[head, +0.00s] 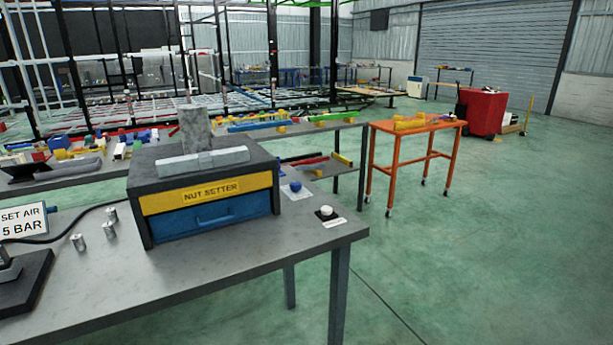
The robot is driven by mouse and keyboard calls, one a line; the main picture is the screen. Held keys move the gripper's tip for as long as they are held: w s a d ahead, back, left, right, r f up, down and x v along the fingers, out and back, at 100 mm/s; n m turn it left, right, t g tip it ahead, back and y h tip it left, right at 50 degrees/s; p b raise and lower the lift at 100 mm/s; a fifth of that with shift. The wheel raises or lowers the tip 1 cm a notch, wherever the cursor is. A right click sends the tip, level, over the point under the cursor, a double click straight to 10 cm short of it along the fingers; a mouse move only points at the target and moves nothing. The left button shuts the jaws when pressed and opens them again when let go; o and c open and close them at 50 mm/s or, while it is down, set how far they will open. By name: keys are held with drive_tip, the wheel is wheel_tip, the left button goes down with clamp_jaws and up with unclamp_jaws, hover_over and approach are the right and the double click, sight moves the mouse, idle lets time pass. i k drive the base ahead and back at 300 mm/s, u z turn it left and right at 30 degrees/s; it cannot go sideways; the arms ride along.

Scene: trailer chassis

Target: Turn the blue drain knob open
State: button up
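A small round blue knob (295,187) sits at the right side of the nut setter box, on a pale plate on the grey workbench (200,285). I take it to be the drain knob; it is too small to tell which way it is turned. The nut setter (206,196) is a dark box with a yellow label band, a blue drawer front and a grey block on top. My gripper is not in view.
A white button on a black base (327,212) stands near the bench's right corner. Several metal cylinders (79,242) and a sign (22,221) are at left. An orange wheeled table (415,128) stands behind right. The green floor at right is clear.

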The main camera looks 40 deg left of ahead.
sight(295, 186)
drive_tip(key=u, duration=0.35)
drive_tip(key=i, duration=1.25)
drive_tip(key=u, duration=1.15)
drive_tip(key=i, duration=1.4)
drive_tip(key=u, duration=0.25)
